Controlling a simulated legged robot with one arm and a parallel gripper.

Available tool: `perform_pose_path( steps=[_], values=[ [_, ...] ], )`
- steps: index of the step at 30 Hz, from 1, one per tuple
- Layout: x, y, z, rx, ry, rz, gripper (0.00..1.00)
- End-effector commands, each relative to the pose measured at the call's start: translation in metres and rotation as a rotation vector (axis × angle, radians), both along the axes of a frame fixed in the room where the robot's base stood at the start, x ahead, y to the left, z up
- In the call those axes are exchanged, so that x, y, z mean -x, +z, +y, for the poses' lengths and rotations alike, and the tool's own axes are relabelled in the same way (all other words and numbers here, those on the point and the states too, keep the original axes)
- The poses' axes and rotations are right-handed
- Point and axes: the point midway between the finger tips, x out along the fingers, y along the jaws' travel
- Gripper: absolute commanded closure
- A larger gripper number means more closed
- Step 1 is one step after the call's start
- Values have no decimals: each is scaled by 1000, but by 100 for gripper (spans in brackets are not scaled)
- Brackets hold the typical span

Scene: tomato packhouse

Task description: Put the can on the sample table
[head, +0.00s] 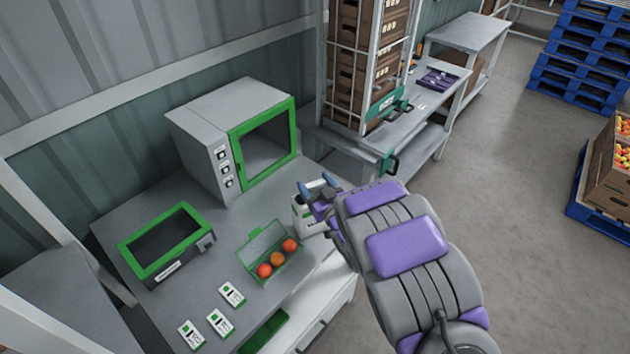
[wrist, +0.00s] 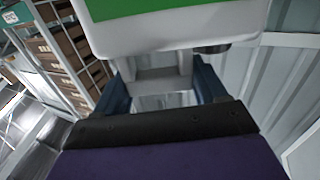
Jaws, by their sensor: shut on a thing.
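The can (head: 304,218) is white with a green label, beside the right part of a grey table (head: 215,225) in the head view. Whether it touches the table I cannot tell. My gripper (head: 318,188) is shut on the can's upper part, and my arm hides its right side. In the wrist view the can (wrist: 175,32) fills the top, with a dark cap at its lower right. There my gripper (wrist: 160,88) has its blue fingers either side of the can's grey-white handle-like part. No label in view confirms which table is the sample table.
The grey table holds a grey oven-like cabinet (head: 205,150) with a green-framed door, a green-rimmed box (head: 178,262), a green tray (head: 255,250) of red-orange tomatoes and white-green packs (head: 220,323). A crate rack (head: 345,75) and another bench (head: 430,115) stand behind.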

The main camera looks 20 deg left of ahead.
Motion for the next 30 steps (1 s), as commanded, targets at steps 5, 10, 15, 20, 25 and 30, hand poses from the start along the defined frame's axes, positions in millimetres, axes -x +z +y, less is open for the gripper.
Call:
perform_pose_path(
  steps=[5, 10, 15, 20, 25, 30],
  values=[
    [0, 0, 0, 1, 1, 0, 28],
    [0, 0, 1, 1, 1, 0, 11],
    [0, -1, 1, 2, 1, 1, 3],
    [0, -1, 0, 3, 1, 1, 3],
    [7, 0, -7, 2, 1, 1, 3],
    [25, -1, -25, 6, 0, 4, 3]
  ],
)
